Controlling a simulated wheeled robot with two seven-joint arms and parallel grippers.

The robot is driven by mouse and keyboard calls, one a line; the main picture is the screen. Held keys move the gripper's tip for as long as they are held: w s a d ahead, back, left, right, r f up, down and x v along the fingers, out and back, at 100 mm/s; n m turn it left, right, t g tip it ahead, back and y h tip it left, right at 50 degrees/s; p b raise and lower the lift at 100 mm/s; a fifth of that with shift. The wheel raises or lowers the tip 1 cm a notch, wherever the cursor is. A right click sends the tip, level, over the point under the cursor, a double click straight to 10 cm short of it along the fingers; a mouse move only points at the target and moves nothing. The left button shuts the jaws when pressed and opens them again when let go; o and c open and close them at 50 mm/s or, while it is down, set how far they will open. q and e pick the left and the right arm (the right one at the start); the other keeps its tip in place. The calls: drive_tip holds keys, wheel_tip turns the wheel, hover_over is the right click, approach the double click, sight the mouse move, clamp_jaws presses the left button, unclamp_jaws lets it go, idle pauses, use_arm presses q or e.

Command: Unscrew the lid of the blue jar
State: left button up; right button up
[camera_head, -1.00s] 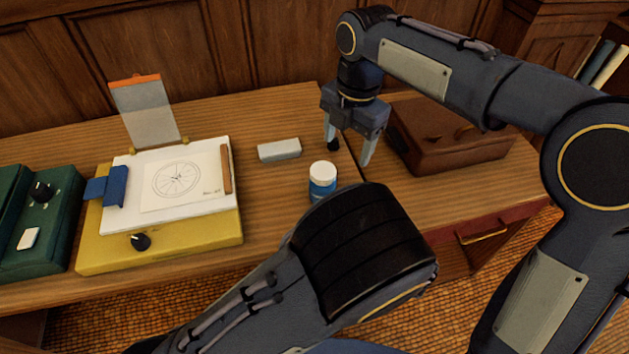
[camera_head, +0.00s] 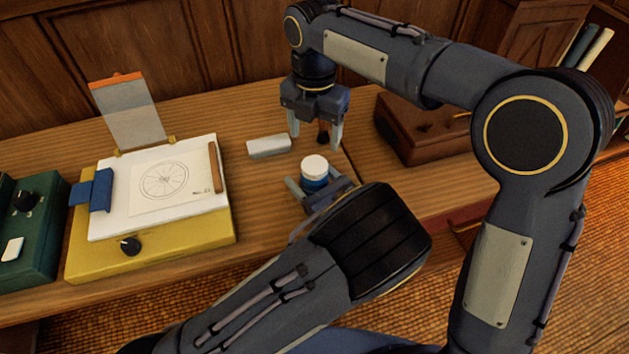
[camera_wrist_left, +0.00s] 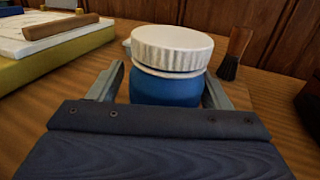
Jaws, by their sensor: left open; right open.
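The blue jar (camera_head: 313,183) stands upright on the wooden desk with its white ribbed lid (camera_head: 315,166) on top. In the left wrist view the jar (camera_wrist_left: 166,90) and its lid (camera_wrist_left: 172,46) fill the middle. My left gripper (camera_head: 314,187) is open, low at the jar, with one finger on each side of the blue body; I cannot tell whether they touch it. Its fingers also show in the left wrist view (camera_wrist_left: 160,88). My right gripper (camera_head: 315,140) is open and empty, pointing down above the desk, just behind the lid in the head view.
A grey-white block (camera_head: 268,147) lies left of the jar. A yellow drafting board (camera_head: 150,248) with a wheel drawing stands further left, beside a green box (camera_head: 38,235). A brown case (camera_head: 425,135) is at the right. A brush (camera_wrist_left: 234,52) stands behind the jar.

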use_arm(q)
drive_tip(key=shift+w+a, duration=0.3)
drive_tip(key=shift+w, duration=0.1)
